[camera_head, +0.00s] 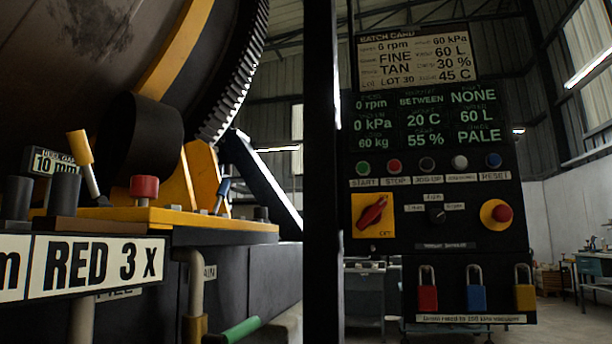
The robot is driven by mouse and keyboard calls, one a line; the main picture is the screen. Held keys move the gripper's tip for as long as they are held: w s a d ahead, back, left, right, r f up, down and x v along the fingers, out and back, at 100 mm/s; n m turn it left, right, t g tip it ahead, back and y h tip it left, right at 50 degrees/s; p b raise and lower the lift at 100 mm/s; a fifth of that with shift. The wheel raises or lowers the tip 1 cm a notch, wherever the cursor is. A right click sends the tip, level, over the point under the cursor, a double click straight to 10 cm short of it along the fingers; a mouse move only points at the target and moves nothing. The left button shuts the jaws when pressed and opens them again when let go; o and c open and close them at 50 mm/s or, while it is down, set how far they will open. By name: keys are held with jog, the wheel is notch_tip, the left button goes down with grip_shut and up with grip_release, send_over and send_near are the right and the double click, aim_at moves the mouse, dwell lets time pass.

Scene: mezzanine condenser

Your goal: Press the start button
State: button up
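The start button (363,168) is a small round green button at the left end of the button row on the black control panel (465,222). A label reading START (363,182) sits just below it. The red stop button (394,166) is directly to its right. The button looks unobstructed. My gripper is not in view, so its place relative to the button does not show.
A dark vertical post (322,170) stands just left of the panel. A large drum with a toothed ring (238,80) and yellow frame fills the left. A red rotary switch (371,213), emergency stop (501,213) and padlocks (476,292) sit lower on the panel.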

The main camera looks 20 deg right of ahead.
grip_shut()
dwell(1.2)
